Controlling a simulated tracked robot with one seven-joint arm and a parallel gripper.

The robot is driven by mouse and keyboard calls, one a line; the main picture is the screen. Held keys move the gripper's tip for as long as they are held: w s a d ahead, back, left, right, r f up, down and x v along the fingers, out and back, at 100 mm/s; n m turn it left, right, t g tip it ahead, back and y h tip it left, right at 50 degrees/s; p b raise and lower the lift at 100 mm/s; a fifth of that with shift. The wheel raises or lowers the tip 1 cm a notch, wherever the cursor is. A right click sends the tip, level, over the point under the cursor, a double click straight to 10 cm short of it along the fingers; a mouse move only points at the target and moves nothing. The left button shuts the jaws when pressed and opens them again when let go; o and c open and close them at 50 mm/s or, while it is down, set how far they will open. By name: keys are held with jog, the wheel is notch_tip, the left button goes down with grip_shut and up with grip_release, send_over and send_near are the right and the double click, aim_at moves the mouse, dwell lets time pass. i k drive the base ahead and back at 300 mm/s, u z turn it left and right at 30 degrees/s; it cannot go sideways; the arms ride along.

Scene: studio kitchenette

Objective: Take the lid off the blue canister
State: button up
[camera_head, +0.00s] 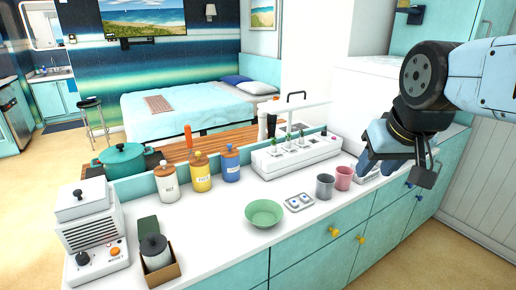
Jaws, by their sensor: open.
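The blue canister (232,171) stands upright on the white counter, at the right end of a row of three canisters. Its brown wooden lid (231,149) with a small knob sits on top. My gripper (396,172) is at the right of the view, open, above the right part of the counter. It is well to the right of the blue canister and apart from it. I see nothing between its fingers.
The yellow canister (202,176) and white canister (167,187) stand left of the blue one. A green bowl (263,214), grey cup (325,186) and pink cup (344,178) stand in front and right. A long white planter (296,157) is behind; a teal pot (122,158) is left.

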aim_at(230, 152)
jog(key=u, duration=0.25)
jog(key=i, duration=0.15)
jog(key=z, duration=2.6)
jog(key=i, duration=1.1)
jog(key=u, duration=1.85)
jog(key=i, duration=0.15)
jog(key=u, duration=1.85)
